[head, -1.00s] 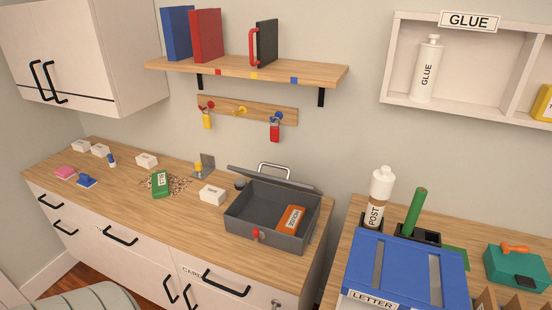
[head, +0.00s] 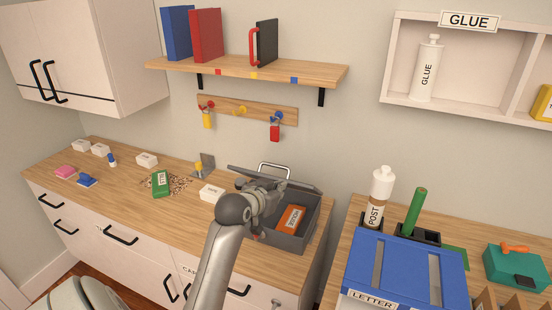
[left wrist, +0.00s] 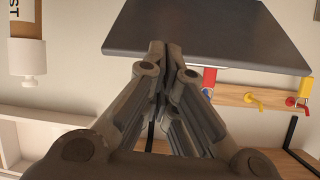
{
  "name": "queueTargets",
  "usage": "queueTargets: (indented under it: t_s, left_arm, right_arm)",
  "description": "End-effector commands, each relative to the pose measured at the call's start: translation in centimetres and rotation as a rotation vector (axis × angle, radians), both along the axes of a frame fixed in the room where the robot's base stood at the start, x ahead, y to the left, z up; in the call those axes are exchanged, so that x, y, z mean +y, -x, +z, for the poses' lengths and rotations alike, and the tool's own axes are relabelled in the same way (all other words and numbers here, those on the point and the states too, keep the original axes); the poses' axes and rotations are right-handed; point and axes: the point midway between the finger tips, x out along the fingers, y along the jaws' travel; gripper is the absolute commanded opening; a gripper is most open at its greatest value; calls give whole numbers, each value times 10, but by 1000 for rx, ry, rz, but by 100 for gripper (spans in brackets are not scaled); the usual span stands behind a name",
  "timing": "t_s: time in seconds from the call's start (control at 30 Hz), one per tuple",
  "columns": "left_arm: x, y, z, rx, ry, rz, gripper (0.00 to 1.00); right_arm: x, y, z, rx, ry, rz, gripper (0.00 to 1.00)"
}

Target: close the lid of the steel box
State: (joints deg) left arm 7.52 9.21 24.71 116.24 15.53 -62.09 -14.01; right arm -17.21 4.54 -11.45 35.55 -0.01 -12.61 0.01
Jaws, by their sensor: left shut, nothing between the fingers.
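The dark grey steel box (head: 312,222) stands on the wooden counter, with its lid (head: 306,184) open and raised at the back edge. An orange labelled block (head: 291,218) lies inside it. My left gripper (head: 281,188) is over the box, in front of the lid, and hides the box's left part. In the left wrist view, which is upside down, the left gripper (left wrist: 160,48) is shut and empty, its fingertips overlapping the edge of the dark lid (left wrist: 215,30). I cannot tell whether they touch it. My right gripper is not in view.
A white block (head: 211,193) and a green labelled block (head: 160,183) lie left of the box. A shelf (head: 250,68) and a key rack (head: 250,108) with padlocks are on the wall above. A blue letter box (head: 400,265) and a POST bottle (head: 379,195) stand to the right.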

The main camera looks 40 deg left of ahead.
Motion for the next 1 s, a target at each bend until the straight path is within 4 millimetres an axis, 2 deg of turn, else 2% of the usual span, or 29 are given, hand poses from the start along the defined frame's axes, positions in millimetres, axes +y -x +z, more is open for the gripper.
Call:
queueTargets:
  t_s: [0.03, 0.1, 0.2, 0.3, 0.53, 1.0]
  left_arm:
    - [19, -11, 21, -62, 8, 27, 0]
    - [39, -20, 43, -131, 16, 57, 0]
    - [59, -27, 64, -196, 24, 87, 0]
    - [69, -30, 74, -228, 29, 102, 0]
    - [75, -45, 74, -234, 31, 105, 0]
    - [92, -100, 61, -231, 30, 104, 0]
  right_arm:
    - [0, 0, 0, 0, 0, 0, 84]
    - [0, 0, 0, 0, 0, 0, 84]
    - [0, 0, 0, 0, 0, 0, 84]
    - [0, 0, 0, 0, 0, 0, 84]
    - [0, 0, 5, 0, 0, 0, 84]
    - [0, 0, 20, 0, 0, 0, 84]
